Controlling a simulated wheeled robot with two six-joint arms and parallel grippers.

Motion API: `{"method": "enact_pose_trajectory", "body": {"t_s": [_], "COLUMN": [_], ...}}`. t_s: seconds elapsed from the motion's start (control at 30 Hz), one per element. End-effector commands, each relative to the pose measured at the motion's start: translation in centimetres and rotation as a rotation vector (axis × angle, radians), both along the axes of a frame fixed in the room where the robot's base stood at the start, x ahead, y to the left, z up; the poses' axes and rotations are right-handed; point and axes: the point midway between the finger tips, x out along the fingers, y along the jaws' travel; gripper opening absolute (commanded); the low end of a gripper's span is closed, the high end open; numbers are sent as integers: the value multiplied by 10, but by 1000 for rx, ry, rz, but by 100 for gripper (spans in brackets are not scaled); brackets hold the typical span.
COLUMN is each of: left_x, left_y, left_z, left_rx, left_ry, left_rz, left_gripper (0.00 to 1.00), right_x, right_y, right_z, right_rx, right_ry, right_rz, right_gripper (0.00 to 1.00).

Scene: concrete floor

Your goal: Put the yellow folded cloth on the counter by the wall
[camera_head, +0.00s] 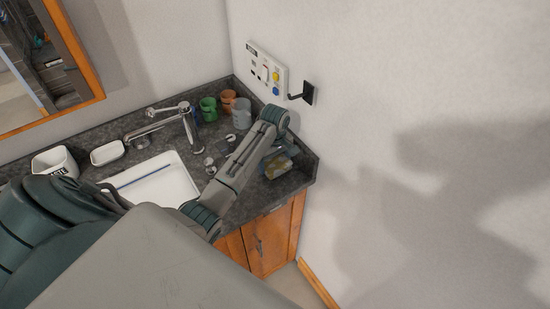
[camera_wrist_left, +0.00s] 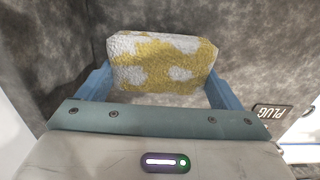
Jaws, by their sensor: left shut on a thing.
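The yellow folded cloth (camera_head: 279,167), patterned with white patches, is at the right end of the dark stone counter (camera_head: 225,94), close to the wall. It fills the space between my left gripper's blue fingers in the left wrist view (camera_wrist_left: 160,62). My left gripper (camera_wrist_left: 160,80) is shut on it. In the head view the left gripper (camera_head: 277,157) is partly hidden by my own arm. The cloth is at or just above the counter top; I cannot tell whether it touches. My right gripper is not in view.
A white sink (camera_head: 155,185) with a chrome tap (camera_head: 165,122) lies left of the gripper. Green (camera_head: 209,108), orange (camera_head: 227,101) and grey (camera_head: 241,113) cups stand at the back. A socket panel (camera_head: 266,72) is on the wall above. Wooden cabinet doors (camera_head: 270,240) are below.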

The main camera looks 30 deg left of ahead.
Motion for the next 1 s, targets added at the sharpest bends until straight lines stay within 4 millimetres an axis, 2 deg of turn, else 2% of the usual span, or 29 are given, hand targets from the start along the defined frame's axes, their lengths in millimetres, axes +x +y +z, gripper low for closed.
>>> {"method": "enact_pose_trajectory", "body": {"t_s": [0.13,0.4,0.43,0.5,0.8,1.0], "left_x": [0,0,0,0,0,1], "left_y": [0,0,0,0,0,0], "left_z": [-4,-8,-7,-7,-1,30], "left_rx": [0,0,0,0,0,2], "left_ry": [-1,0,-1,-1,-2,-5], "left_rz": [0,0,0,0,0,0], "left_gripper": [59,59,90,100,100,100], "right_x": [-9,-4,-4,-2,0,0], "right_y": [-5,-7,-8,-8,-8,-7], "right_z": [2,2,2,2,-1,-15], "right_rx": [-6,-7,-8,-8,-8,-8], "right_ry": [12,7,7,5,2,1], "right_rz": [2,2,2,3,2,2], "right_gripper": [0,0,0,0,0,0]}}
